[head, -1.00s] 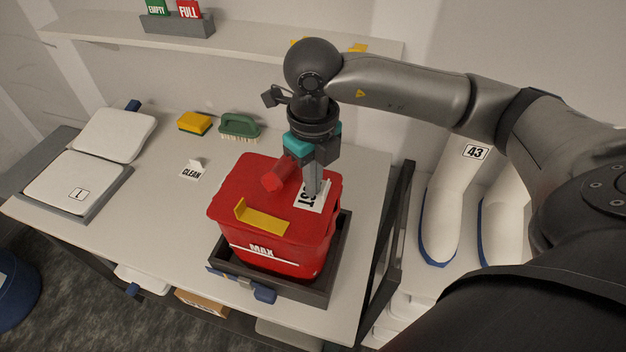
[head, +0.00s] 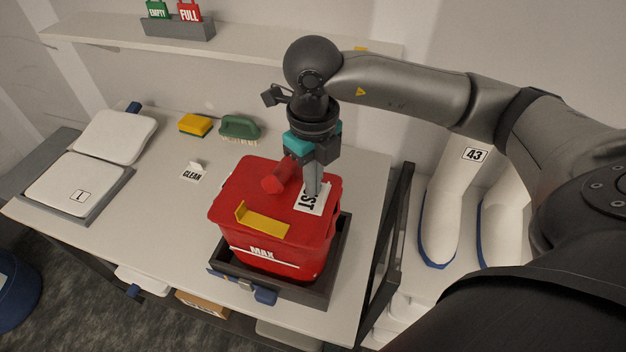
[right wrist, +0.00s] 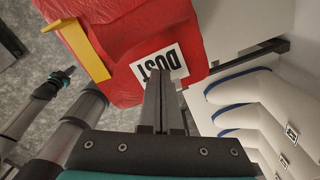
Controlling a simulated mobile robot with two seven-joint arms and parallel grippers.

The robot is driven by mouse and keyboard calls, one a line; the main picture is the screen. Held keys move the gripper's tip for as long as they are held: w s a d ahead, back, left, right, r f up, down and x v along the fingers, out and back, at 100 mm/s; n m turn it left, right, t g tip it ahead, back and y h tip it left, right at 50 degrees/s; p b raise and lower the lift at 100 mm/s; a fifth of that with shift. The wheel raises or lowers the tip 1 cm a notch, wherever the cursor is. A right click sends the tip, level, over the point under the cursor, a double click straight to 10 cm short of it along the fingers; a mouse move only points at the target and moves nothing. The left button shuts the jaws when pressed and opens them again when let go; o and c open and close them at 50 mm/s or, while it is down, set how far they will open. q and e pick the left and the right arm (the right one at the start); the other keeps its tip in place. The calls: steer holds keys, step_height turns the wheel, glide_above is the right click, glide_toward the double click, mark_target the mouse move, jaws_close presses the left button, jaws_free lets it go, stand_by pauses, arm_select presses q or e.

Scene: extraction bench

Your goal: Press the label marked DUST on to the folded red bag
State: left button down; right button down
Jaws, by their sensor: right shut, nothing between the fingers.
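The folded red bag (head: 240,210) stands in a dark tray (head: 322,290) on the bench. It has a yellow strip on its top and a white MAX line on its front. The DUST label (head: 307,205) lies on the right part of the bag's top and also shows in the right wrist view (right wrist: 160,66). My right gripper (head: 313,192) is shut and empty, pointing down with its fingertips at the label, hiding part of it in the head view. Whether the fingertips touch the label I cannot tell.
A CLEAN label (head: 192,172) stands left of the bag. A yellow sponge (head: 195,125) and a green brush (head: 239,128) lie behind. White pads (head: 75,182) are at the left. A shelf (head: 250,45) runs along the wall. White boots (head: 446,205) stand at the right.

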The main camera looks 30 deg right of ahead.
steer(key=shift+r+p, duration=1.8)
steer(key=shift+r, duration=1.25)
